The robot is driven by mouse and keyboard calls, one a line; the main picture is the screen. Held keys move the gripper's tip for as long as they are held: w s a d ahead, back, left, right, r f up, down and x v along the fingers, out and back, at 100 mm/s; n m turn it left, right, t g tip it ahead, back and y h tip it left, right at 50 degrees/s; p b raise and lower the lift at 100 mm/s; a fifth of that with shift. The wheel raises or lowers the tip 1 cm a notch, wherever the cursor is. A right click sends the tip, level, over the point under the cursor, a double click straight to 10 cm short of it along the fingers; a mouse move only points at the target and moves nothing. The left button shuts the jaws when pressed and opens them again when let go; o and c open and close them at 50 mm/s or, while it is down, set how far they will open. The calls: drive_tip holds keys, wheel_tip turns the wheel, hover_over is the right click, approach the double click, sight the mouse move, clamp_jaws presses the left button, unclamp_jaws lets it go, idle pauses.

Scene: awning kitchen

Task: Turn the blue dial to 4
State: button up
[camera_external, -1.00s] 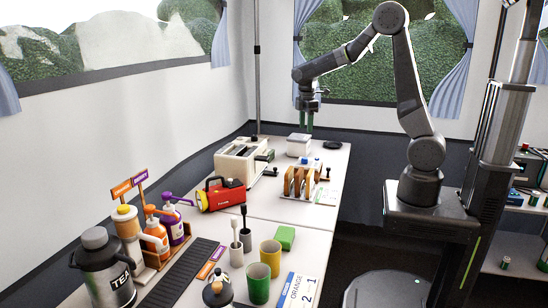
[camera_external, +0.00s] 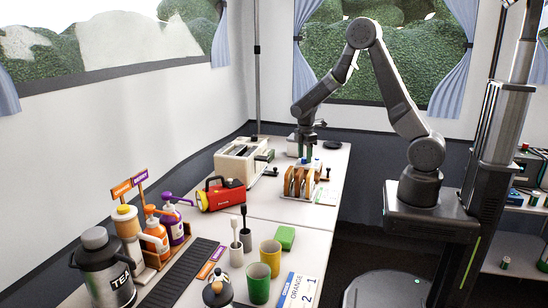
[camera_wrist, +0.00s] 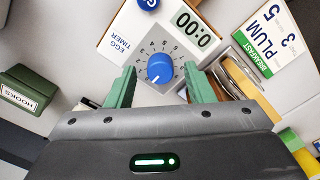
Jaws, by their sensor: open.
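A white mark on the dial points to the lower left, away from the 4 near the top; the number at the mark is too small to read surely. My gripper (camera_wrist: 160,72) is open, with one green finger on each side of the dial and a gap to it on both sides. In the external view my gripper (camera_external: 305,153) points down at the far end of the table; the dial is hard to make out there.
The timer's display (camera_wrist: 192,27) reads 0:00. The toast rack (camera_wrist: 240,75) stands close right of my gripper in the wrist view, beside a PLUM card (camera_wrist: 268,42). A green HOOKS box (camera_wrist: 28,90) lies left. The toaster (camera_external: 240,160) stands nearby.

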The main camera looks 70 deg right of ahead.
drive_tip(key=shift+f, duration=0.2)
drive_tip(key=c, duration=1)
drive_tip(key=shift+m, duration=0.3)
